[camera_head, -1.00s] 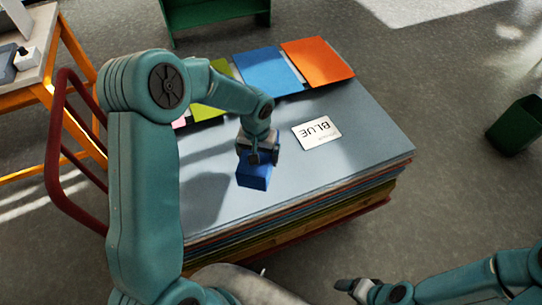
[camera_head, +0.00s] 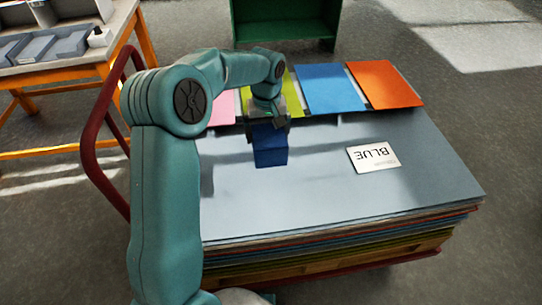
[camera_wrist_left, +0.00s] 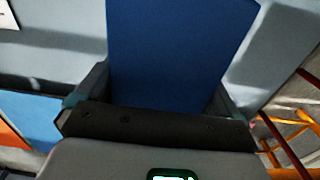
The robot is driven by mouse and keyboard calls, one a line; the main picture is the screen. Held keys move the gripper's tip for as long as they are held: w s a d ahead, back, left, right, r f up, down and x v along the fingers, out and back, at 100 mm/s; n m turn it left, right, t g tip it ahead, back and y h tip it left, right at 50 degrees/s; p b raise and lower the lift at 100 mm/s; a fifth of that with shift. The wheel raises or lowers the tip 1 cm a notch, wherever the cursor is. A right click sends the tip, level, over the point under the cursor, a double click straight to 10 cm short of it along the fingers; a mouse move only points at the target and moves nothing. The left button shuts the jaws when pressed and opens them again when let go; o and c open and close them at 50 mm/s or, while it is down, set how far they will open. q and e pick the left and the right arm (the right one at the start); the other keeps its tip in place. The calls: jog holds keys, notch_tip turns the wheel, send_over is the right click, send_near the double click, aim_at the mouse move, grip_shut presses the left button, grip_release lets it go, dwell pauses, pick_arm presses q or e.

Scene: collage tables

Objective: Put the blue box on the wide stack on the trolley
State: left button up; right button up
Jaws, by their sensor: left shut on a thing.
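The blue box (camera_head: 270,146) hangs from my left gripper (camera_head: 268,122), which points down and is shut on its upper part. The box also fills the middle of the left wrist view (camera_wrist_left: 180,50), between the two fingers (camera_wrist_left: 155,100). It is over the back-left part of the wide stack (camera_head: 300,205), a broad pile of flat sheets with a grey-blue top. I cannot tell whether its bottom touches the top sheet. The stack lies on the trolley, whose red handle (camera_head: 88,150) rises at the left. My right gripper is out of view.
A workbench with grey bins (camera_head: 70,43) stands back left, a green cabinet (camera_head: 285,20) behind. The stack's front is clear.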

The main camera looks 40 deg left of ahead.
aim_at(267, 125)
pick_arm(q)
notch_tip(267, 125, down, 8)
jog(key=shift+f+b, duration=0.2)
jog(key=shift+b, duration=0.35)
jog(key=shift+f, duration=0.1)
jog(key=o, duration=0.7)
jog(key=shift+r, duration=0.3)
notch_tip(267, 125, up, 12)
jog(key=shift+f+p, duration=0.1)
jog(key=shift+p, duration=0.95)
